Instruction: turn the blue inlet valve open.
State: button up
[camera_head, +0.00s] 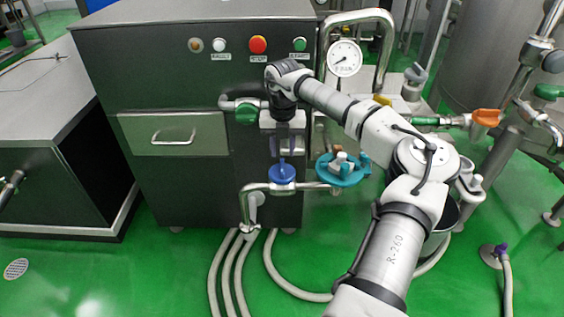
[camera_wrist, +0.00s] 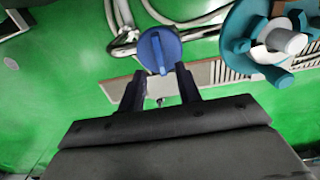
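The blue inlet valve (camera_head: 282,173) is a round blue knob with a raised bar handle, on a steel pipe low in front of the dark cabinet. It also shows in the wrist view (camera_wrist: 157,48), just beyond my fingertips, its bar pointing roughly toward my gripper. My gripper (camera_head: 287,150) is directly above the valve in the head view. In the wrist view my gripper (camera_wrist: 160,70) has its two dark fingers apart, with the near end of the bar close to or between the tips. I cannot tell whether they touch.
A teal handwheel valve (camera_head: 342,169) sits close to the right of the blue valve. A pressure gauge (camera_head: 344,58) and curved steel pipe stand behind my arm. A green-handled valve (camera_head: 246,113) is at upper left. Hoses (camera_head: 228,272) run over the green floor below.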

aim_at(282, 166)
jog(key=shift+f, duration=2.75)
grip_shut()
